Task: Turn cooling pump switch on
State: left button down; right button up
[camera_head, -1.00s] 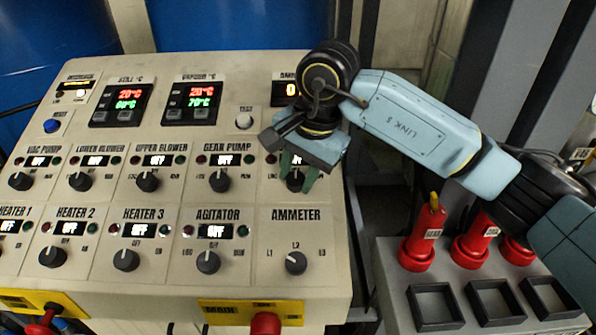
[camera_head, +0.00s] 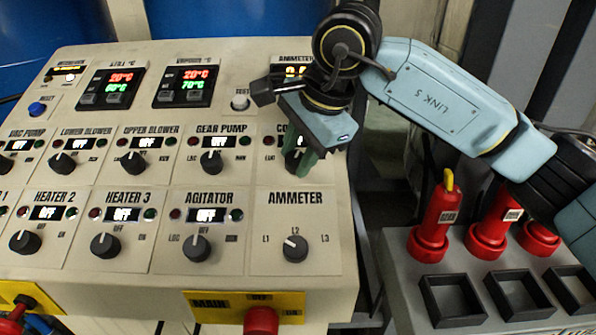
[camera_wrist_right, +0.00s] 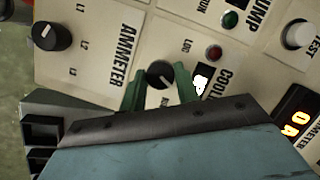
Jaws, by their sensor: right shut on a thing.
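The cooling pump switch is a black rotary knob (camera_wrist_right: 158,74) on the beige panel, seen in the right wrist view between my two green fingertips. In the head view it is mostly hidden behind my right gripper (camera_head: 303,163), in the row right of the gear pump knob (camera_head: 212,162). My right gripper (camera_wrist_right: 160,82) is shut on the cooling pump knob. Its label is partly covered, and its small display shows only as a white patch, so I cannot read its state. My left gripper is not in view.
The ammeter knob (camera_head: 295,248) sits just below, and a white test button (camera_head: 240,102) lies up to the left. Right of the panel, a grey stand (camera_head: 400,265) holds red handles (camera_head: 436,220) and black square recesses.

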jog(key=m+b, duration=0.1)
jog(key=b, duration=0.1)
jog(key=m+t+b, duration=0.1)
jog(key=m+b, duration=0.3)
jog(key=shift+s+f+t+b, duration=0.1)
jog(key=shift+f+t+b, duration=0.2)
jog(key=shift+t, duration=0.1)
jog(key=shift+r+m+t+b, duration=0.25)
jog(key=shift+m+t+b, duration=0.05)
jog(key=shift+m+b, duration=0.8)
jog(key=o, duration=1)
jog(key=shift+c, duration=0.2)
jog(key=v, duration=1.3)
jog(key=shift+d, duration=0.25)
jog(key=shift+s+r, duration=0.1)
